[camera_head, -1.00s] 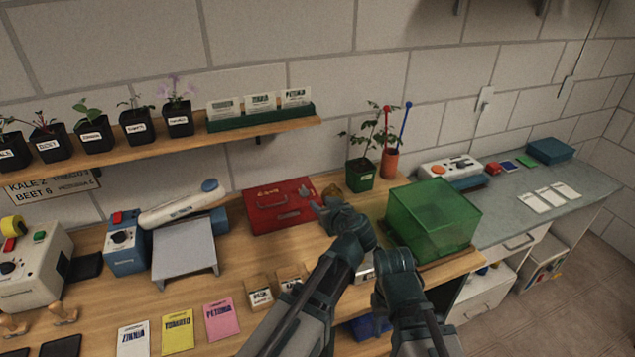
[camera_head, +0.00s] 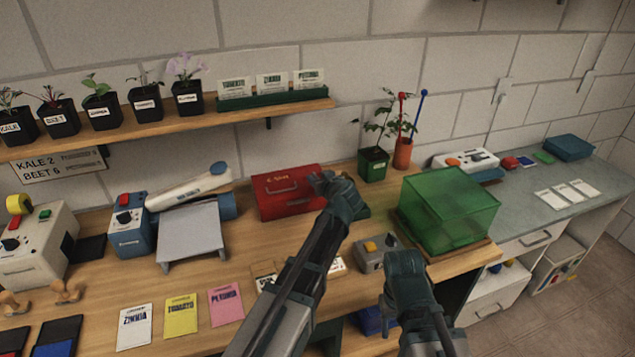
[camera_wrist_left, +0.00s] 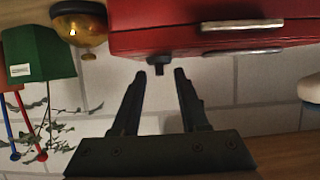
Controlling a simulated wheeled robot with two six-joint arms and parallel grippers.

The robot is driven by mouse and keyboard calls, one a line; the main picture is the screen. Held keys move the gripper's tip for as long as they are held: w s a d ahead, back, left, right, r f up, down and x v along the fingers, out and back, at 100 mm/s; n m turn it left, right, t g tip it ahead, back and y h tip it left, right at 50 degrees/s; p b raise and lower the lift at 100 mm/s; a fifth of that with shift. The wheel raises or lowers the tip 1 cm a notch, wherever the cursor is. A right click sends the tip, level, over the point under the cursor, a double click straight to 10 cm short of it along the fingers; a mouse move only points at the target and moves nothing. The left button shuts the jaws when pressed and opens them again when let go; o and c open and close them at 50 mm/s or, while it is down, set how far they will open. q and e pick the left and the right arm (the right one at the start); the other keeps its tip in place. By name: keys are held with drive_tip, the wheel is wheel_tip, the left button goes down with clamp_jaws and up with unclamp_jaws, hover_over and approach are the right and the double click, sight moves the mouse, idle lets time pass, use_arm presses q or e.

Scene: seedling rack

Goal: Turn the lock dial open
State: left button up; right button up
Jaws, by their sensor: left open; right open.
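The red metal case (camera_head: 275,203) stands on the wooden bench against the wall, its right end partly hidden by my left gripper. In the left wrist view the case (camera_wrist_left: 215,40) appears upside down with two silver bars on it. A small dark knob (camera_wrist_left: 156,60), apparently the lock dial, sticks out at its edge. My left gripper (camera_wrist_left: 165,72) is open, with its two fingertips near and either side of the knob; contact cannot be told. In the head view my left gripper (camera_head: 328,182) is at the case's right front. My right gripper (camera_head: 405,262) is open, low before the green box.
A brass dome (camera_wrist_left: 85,28) and a green plant pot (camera_head: 373,164) stand beside the case. A green clear box (camera_head: 450,212) and a grey switch box (camera_head: 376,254) are to the right. A grey stand (camera_head: 192,232) is left. Seed packets lie in front.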

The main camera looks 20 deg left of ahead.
use_arm(q)
drive_tip(key=shift+w+a+f, duration=0.15)
drive_tip(key=shift+w+a, duration=0.05)
drive_tip(key=shift+w, duration=0.1)
clamp_jaws()
